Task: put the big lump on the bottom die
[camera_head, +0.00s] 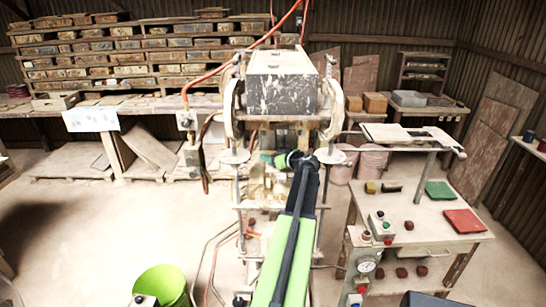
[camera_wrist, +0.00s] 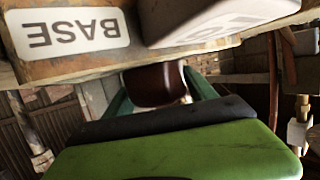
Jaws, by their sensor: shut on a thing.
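My gripper (camera_head: 281,160) is at the end of my green arm, inside the press frame in the middle of the head view. In the wrist view my gripper (camera_wrist: 160,92) has its green fingers shut on a dark brown lump (camera_wrist: 150,84). I cannot make the lump out in the head view. In the wrist view a worn block with an upside-down "BASE" label (camera_wrist: 70,32) is close to the lump, with a pale grey block (camera_wrist: 205,18) against it. I cannot tell which part is the bottom die, nor whether the lump touches anything.
The press head (camera_head: 282,82) hangs above my gripper, between side wheels and posts. A work table (camera_head: 430,238) at right holds a green pad (camera_head: 440,191), a red pad (camera_head: 463,221) and control buttons. Small dark red lumps (camera_head: 402,272) lie near its front. A lime bucket (camera_head: 162,285) stands at lower left.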

